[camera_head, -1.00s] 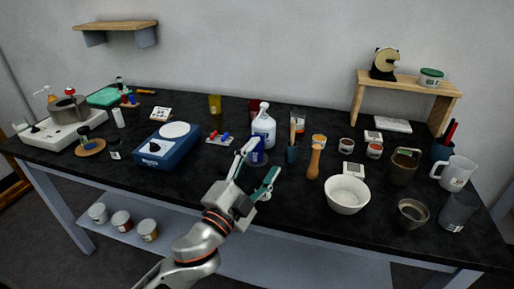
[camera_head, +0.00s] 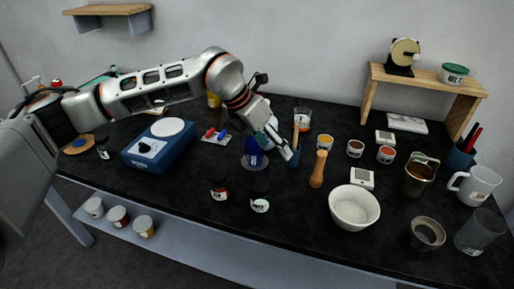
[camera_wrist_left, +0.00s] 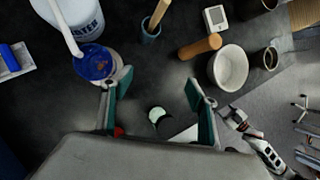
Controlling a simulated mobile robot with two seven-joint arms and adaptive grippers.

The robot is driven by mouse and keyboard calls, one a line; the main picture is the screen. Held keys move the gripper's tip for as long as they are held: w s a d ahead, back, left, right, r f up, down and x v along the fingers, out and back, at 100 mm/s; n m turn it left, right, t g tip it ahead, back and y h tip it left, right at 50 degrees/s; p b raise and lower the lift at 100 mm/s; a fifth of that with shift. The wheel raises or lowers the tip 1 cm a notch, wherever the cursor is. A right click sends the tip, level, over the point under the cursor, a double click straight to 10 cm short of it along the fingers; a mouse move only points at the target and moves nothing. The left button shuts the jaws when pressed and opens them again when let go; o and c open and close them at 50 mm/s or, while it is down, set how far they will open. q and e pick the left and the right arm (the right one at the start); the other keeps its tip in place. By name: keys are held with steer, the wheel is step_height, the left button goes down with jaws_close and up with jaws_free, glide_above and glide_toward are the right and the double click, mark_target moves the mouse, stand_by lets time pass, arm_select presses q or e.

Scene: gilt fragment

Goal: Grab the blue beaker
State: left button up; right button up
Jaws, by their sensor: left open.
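In the left wrist view the blue beaker (camera_wrist_left: 93,62) shows from above at the upper left, just outside the left finger. My left gripper (camera_head: 279,139) reaches in from the left, pointing down, and partly covers the wash bottle. In the left wrist view my left gripper (camera_wrist_left: 158,82) is open, with nothing between its teal fingers. A white and black arm part at the lower right of that view looks like my right arm; its jaws are unclear.
A pot with a wooden tool (camera_head: 295,157), a wooden pestle (camera_head: 318,170) and a white bowl (camera_head: 354,208) stand to the right. A blue hotplate (camera_head: 155,150) is left.

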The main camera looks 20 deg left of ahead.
mark_target(255, 151)
arm_select(q)
steer(key=w+a+r+n+t+y, duration=0.1)
steer(key=w+a+r+y, duration=0.25)
steer(key=a, duration=0.55)
steer(key=shift+h, duration=0.35)
steer(key=shift+p+x, duration=0.4)
steer(key=shift+x, duration=3.95)
steer(key=shift+w, duration=0.15)
steer(key=c, duration=1.4)
